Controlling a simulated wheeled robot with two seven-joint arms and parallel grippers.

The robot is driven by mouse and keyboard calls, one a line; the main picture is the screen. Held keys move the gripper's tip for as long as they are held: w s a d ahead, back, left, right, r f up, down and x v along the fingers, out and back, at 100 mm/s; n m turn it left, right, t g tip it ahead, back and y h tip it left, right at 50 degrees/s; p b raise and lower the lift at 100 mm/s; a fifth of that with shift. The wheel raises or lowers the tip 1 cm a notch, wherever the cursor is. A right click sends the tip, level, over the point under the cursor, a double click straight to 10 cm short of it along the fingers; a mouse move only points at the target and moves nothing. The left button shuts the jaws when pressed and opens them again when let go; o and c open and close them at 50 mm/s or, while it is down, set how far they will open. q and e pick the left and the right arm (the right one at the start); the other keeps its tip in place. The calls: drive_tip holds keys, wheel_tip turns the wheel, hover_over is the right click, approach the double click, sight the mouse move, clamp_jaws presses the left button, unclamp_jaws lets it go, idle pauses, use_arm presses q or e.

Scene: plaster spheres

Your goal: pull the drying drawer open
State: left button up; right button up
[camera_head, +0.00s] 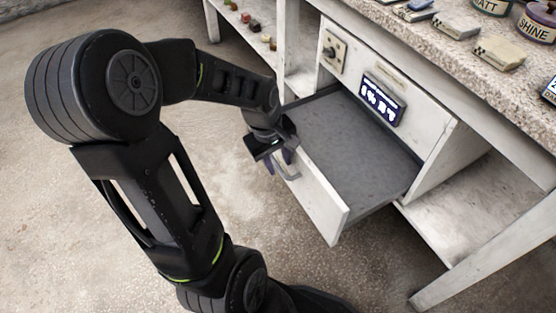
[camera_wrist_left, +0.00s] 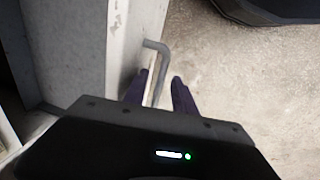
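The drying drawer (camera_head: 335,205) is a white-fronted drawer with a grey inside, standing well out from the white cabinet. Its inside looks empty. A grey bar handle (camera_head: 287,172) is on its front, and it also shows in the left wrist view (camera_wrist_left: 157,49). My left gripper (camera_head: 278,164) is at the handle. In the left wrist view its two dark purple fingers (camera_wrist_left: 162,83) stand apart on either side of the bar, with a gap at the right finger. The dark gripper body hides the lower part of the handle. My right gripper is not in view.
A speckled worktop (camera_head: 440,40) above holds stone-like blocks and labelled jars (camera_head: 537,22). A small display panel (camera_head: 382,100) and a switch plate (camera_head: 334,52) are on the cabinet front. An open shelf (camera_head: 455,205) lies right of the drawer. The floor in front is clear.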

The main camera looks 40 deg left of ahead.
use_arm(q)
wheel_tip(320, 180, up, 8)
drive_tip(key=s+p, duration=0.1)
drive_tip(key=p, duration=0.2)
drive_tip(key=shift+s+a+f, duration=0.15)
drive_tip(key=shift+s+a, duration=0.05)
drive_tip(key=shift+s, duration=0.1)
idle(0.5)
